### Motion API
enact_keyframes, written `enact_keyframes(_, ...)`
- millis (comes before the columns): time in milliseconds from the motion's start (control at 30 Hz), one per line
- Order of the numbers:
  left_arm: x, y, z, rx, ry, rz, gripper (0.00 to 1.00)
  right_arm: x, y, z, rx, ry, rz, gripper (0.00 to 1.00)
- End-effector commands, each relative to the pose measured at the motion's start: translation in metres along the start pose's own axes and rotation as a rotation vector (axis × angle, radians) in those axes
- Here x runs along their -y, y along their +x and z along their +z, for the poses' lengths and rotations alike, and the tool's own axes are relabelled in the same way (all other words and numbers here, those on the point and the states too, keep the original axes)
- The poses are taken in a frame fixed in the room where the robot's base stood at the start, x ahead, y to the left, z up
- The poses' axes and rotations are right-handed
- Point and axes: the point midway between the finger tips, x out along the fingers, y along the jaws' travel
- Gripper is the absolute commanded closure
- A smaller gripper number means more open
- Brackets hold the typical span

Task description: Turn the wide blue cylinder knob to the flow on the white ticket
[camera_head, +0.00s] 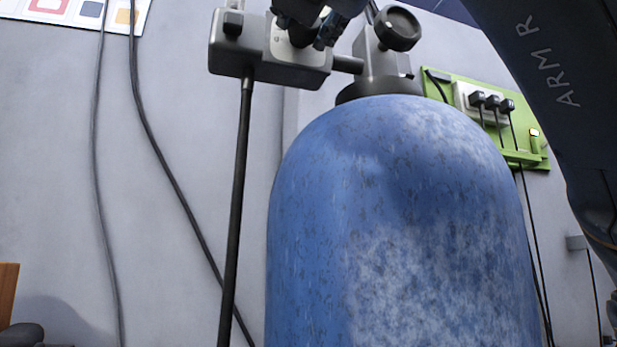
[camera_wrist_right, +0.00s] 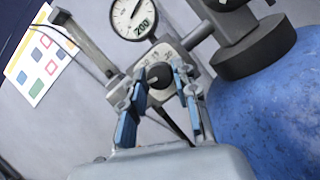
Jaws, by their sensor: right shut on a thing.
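The wide blue cylinder (camera_head: 400,210) fills the middle of the head view, its paint mottled and worn; its shoulder also shows in the wrist view (camera_wrist_right: 265,115). A grey regulator (camera_head: 270,62) is attached by its valve at the top left. In the wrist view, the regulator's dark flow knob (camera_wrist_right: 181,71) sits before a pale dial plate (camera_wrist_right: 165,51) with small markings. My right gripper (camera_wrist_right: 174,80) has its blue-sided fingers closed around this knob. In the head view my right gripper (camera_head: 322,28) partly hides the regulator face. The knob's exact setting is unclear. I see no white ticket.
A round gauge (camera_wrist_right: 133,16) marked 200 stands above the dial. A black valve handwheel (camera_head: 397,28) tops the cylinder. A dark hose (camera_head: 237,200) hangs from the regulator. A green board with plugs (camera_head: 487,112) is on the wall behind. A poster with coloured squares (camera_wrist_right: 38,66) hangs at left.

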Motion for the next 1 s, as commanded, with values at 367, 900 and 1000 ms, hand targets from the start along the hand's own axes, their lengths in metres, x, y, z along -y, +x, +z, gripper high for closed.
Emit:
enact_keyframes(367, -0.0001, 0.0053, 0.0027, -0.002, 0.000, -0.001, 0.25, -0.0029, -0.0004, 0.0001, 0.000, 0.329, -0.139, 1.00)
enact_keyframes(900, 0.0001, -0.0024, 0.0001, -0.002, 0.000, -0.001, 0.25, -0.0053, 0.0006, 0.0024, -0.001, 0.745, -0.311, 1.00)
enact_keyframes(1000, 0.0002, -0.0037, -0.0004, -0.002, 0.000, -0.001, 0.25, -0.0057, 0.0007, 0.0023, -0.001, 0.795, -0.331, 1.00)
